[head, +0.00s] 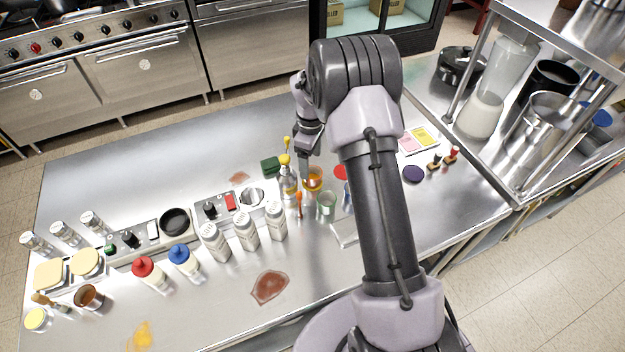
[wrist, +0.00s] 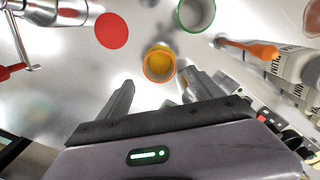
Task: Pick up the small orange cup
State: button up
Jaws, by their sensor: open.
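The small orange cup (head: 314,184) stands on the steel counter near its middle, partly covered by my arm's end in the head view. In the wrist view the orange cup (wrist: 148,64) is seen from above, with an orange rim and yellowish inside. My gripper (wrist: 158,80) is open. Its two fingers lie to the left and right of the cup's near side in the picture, with the cup just beyond the fingertips. Nothing is held. In the head view my gripper (head: 305,168) is above and close to the cup; the exact height gap cannot be told.
A green-rimmed cup (head: 326,205) stands close by, with an orange-handled tool (wrist: 248,46) and a yellow-topped bottle (head: 288,178) beside. A flat red disc (wrist: 112,30) lies near. Several white shakers (head: 246,231) stand leftward. The back left counter (head: 150,165) is clear.

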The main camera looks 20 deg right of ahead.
aim_at(312, 173)
jog(key=f, duration=0.3)
jog(key=f+b, duration=0.1)
jog(key=f, duration=0.1)
jog(key=shift+s+d+f, duration=0.2)
jog(key=shift+f, duration=0.2)
